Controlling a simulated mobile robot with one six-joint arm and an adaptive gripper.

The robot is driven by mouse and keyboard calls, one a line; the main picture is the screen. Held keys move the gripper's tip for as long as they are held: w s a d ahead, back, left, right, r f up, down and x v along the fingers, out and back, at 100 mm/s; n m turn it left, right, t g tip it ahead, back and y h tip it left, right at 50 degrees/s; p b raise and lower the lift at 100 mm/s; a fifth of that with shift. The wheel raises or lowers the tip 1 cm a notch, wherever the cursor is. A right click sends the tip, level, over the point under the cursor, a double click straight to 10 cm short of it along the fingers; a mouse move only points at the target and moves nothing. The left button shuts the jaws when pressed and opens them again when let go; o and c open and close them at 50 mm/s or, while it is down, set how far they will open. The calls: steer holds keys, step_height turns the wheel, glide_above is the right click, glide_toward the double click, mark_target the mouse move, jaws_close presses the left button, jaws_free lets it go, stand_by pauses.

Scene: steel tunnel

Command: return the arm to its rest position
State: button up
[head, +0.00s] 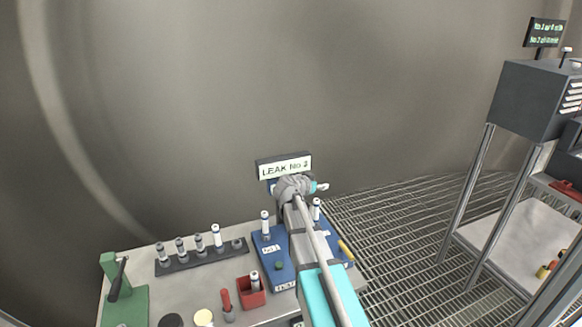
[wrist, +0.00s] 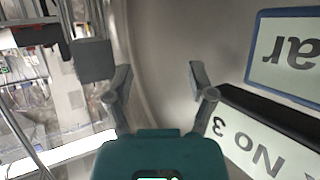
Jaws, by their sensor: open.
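My arm (head: 310,235) reaches out from the lower edge of the head view over a blue station on the bench. Its wrist end is raised in front of the "LEAK No" sign (head: 285,167). My gripper's fingers are mostly hidden behind the wrist in that view. In the wrist view my gripper (wrist: 147,72) is open, with its two fingers wide apart and nothing between them. Behind the fingers is the curved grey wall (wrist: 155,35). An upside-down sign plate (wrist: 260,150) shows at the lower right, apart from the right finger.
The blue station (head: 270,255) holds upright white-capped vials near my arm. A dark rack (head: 205,257) of vials, a red box (head: 250,293) and a green stand (head: 122,300) are on the left. A dark cabinet (head: 535,100) on metal legs stands right. Grating (head: 410,225) lies between.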

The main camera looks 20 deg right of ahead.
steer(key=s+a+f+n+g+y, duration=0.2)
steer(key=s+a+f+n+y, duration=0.1)
steer(key=s+a, duration=0.4)
steer(key=s+a+f+n+g+y, duration=0.2)
steer(key=s+a+f+n+y, duration=0.2)
steer(key=s+a, duration=0.4)
steer(key=s+a+f+n+g+y, duration=0.3)
steer(key=s+a+f+n+y, duration=0.1)
steer(key=s+a, duration=0.4)
steer(key=s, duration=0.2)
steer(key=shift+s+a+f+n+y, duration=0.25)
steer(key=shift+s+n+y, duration=0.05)
steer(key=shift+n, duration=0.1)
stand_by(0.3)
